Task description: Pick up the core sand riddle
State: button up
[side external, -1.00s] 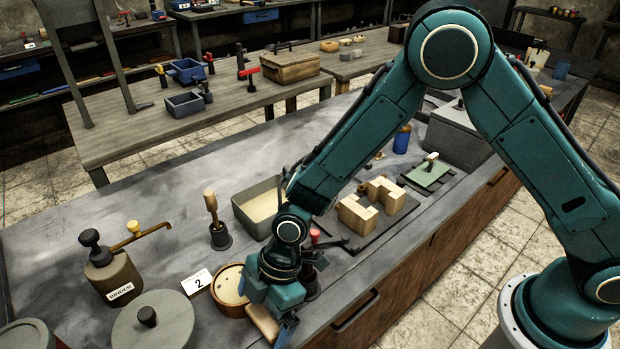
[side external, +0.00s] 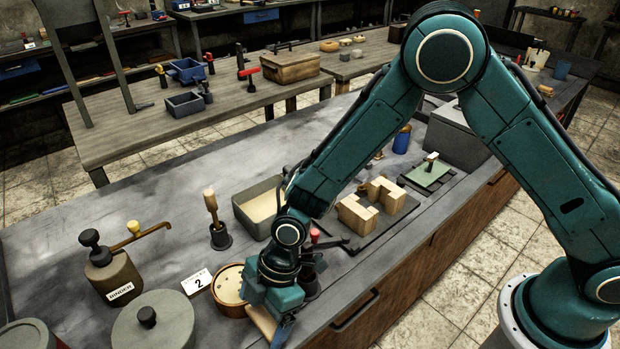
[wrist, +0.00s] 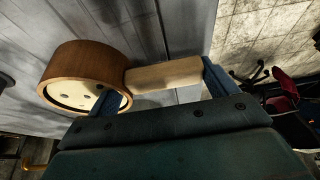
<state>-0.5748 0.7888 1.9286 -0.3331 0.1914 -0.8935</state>
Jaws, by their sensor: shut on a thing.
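The core sand riddle is a round wooden frame (side external: 230,308) with a pale, holed face, near the front edge of the grey bench. It also shows in the wrist view (wrist: 85,65), lying to the left of my gripper. A pale wooden handle (wrist: 165,73) runs from the frame across between my fingers. My gripper (side external: 270,322) is shut on this handle, with one finger on either side of it in the wrist view. I cannot tell whether the riddle touches the bench.
A number 2 card (side external: 197,282) stands just left of the riddle. A binder bottle (side external: 115,275), a lidded pot (side external: 153,325), a grey sand bin (side external: 258,210) and a brush-like tool in a holder (side external: 220,238) are nearby. Wooden blocks (side external: 357,214) lie to the right.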

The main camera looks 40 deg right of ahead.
jog(key=shift+r, duration=0.2)
notch_tip(320, 180, up, 20)
jog(key=shift+f, duration=0.1)
dwell(0.7)
dwell(0.3)
jog(key=o, duration=0.6)
jog(key=c, duration=0.5)
jog(key=w+d+f+m+t, duration=0.1)
jog(key=w+d+f+m, duration=0.1)
jog(key=w+d, duration=0.5)
jog(key=w+d+f+m+t, duration=0.1)
jog(key=w+d+f+m, duration=0.1)
jog(key=w+d, duration=0.6)
jog(key=shift+w+f, duration=0.25)
jog(key=shift+f, duration=0.25)
